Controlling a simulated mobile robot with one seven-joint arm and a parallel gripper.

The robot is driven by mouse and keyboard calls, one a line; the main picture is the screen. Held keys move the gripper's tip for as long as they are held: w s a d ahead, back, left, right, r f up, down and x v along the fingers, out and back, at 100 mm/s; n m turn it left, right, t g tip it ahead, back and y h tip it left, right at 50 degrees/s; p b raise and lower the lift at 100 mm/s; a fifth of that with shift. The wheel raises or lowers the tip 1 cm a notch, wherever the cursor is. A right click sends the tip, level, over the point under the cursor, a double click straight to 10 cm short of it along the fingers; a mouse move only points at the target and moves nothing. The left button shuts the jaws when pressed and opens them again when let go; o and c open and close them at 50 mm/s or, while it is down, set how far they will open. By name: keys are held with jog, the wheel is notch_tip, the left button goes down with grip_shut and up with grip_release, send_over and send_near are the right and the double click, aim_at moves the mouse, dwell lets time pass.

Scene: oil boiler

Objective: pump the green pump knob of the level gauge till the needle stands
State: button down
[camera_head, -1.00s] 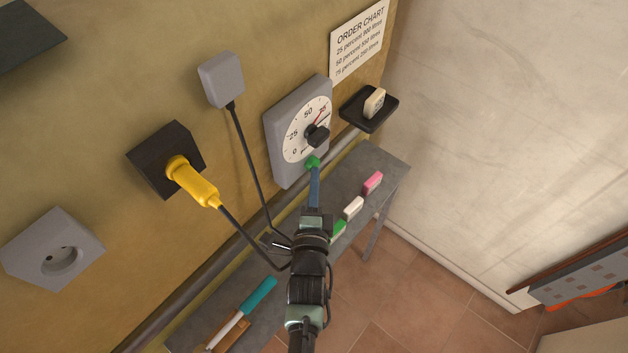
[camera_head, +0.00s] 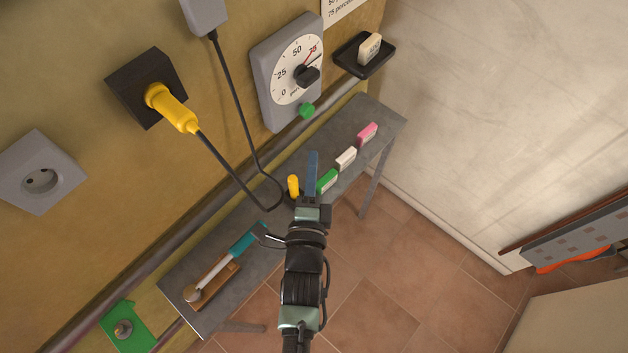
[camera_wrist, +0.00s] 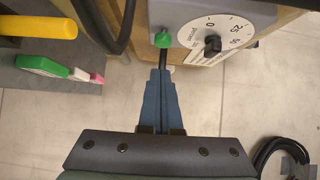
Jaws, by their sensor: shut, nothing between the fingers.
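The level gauge (camera_head: 262,70) is a grey box on the wall with a white dial; its red needle (camera_head: 308,57) points close to 75. A black knob (camera_head: 307,76) sits at the dial's centre. The green pump knob (camera_head: 307,111) sticks out at the gauge's lower edge and also shows in the wrist view (camera_wrist: 163,39). My gripper (camera_head: 313,154) has its blue fingers together and empty. In the head view its tips appear below the green knob, apart from it. In the wrist view the tips (camera_wrist: 161,72) point toward the knob with a gap.
A grey shelf (camera_head: 240,240) below holds green, white and pink blocks (camera_head: 346,159), a yellow piece (camera_head: 293,185) and a teal-handled tool (camera_head: 246,240). A yellow plug (camera_head: 172,108) with a hanging black cable is left of the gauge. A black tray (camera_head: 350,58) is to its right.

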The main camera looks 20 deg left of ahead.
jog(key=shift+d+v, duration=0.2)
jog(key=shift+v, duration=1.5)
jog(key=shift+d+r, duration=0.1)
jog(key=w+d+r+n+t, duration=0.1)
jog(key=w+r+n+t, duration=0.15)
jog(key=r, duration=0.85)
jog(key=w+d+r+n+t+h, duration=0.15)
jog(key=w+r, duration=0.25)
jog(key=r, duration=0.6)
jog(key=w+d+r+n+t, duration=0.1)
jog(key=w+r+n, duration=0.2)
jog(key=r, duration=0.8)
jog(key=s+d+r+n+t+h, duration=0.1)
jog(key=s+r, duration=0.3)
jog(key=r, duration=0.5)
jog(key=s+d+r+n+t+h, duration=0.1)
jog(key=s+d+r+n, duration=0.3)
jog(key=r, duration=0.4)
jog(key=s+d+r+n+t+h, duration=0.1)
jog(key=s+d+r+n+t, duration=0.1)
jog(key=r, duration=0.7)
jog(key=s+t, duration=0.1)
jog(key=s, duration=0.1)
jog(key=shift+s+d+r+n, duration=0.15)
jog(key=shift+s+r+n, duration=0.2)
jog(key=shift+s+n, duration=0.05)
